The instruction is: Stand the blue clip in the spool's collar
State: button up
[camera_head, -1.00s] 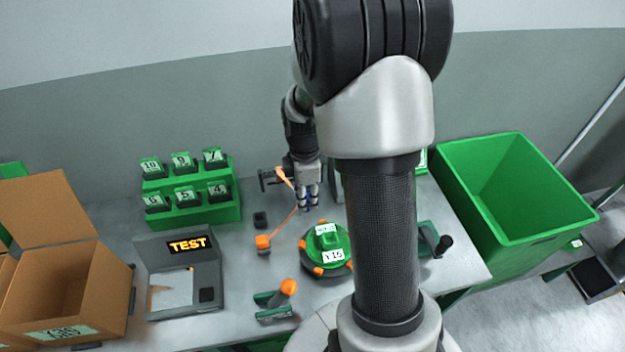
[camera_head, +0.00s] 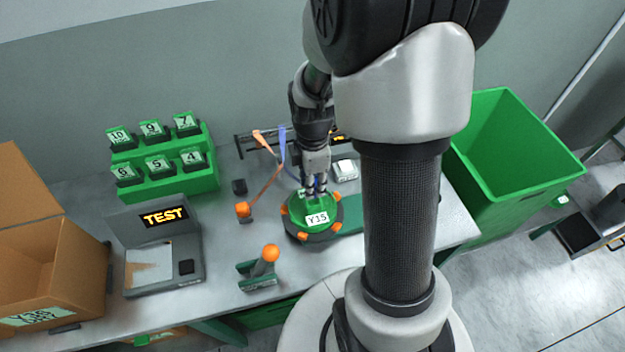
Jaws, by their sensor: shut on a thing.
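My gripper (camera_head: 317,190) points down over the spool (camera_head: 316,219), close to its top. The spool is a round green drum with a dark base, orange blocks around its edge and a white Y15 label. My gripper is shut on a small blue piece that looks like the blue clip (camera_head: 309,190). The fingers hide most of it, so its tilt is unclear. I cannot tell whether it touches the spool. The collar cannot be made out under the fingers.
Behind the spool stand an orange piece (camera_head: 263,142) and a blue piece (camera_head: 282,146). An orange-knobbed lever (camera_head: 265,262) stands in front. A TEST device (camera_head: 163,250), numbered green rack (camera_head: 165,185) and cardboard box (camera_head: 55,265) are left. A green bin (camera_head: 510,165) is right.

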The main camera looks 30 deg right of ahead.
jog(key=shift+f+b, duration=1.35)
jog(key=shift+f, duration=0.6)
jog(key=o, duration=1.1)
jog(key=shift+c, duration=0.2)
jog(key=shift+r, duration=0.15)
notch_tip(320, 180, up, 12)
jog(key=shift+f, duration=0.1)
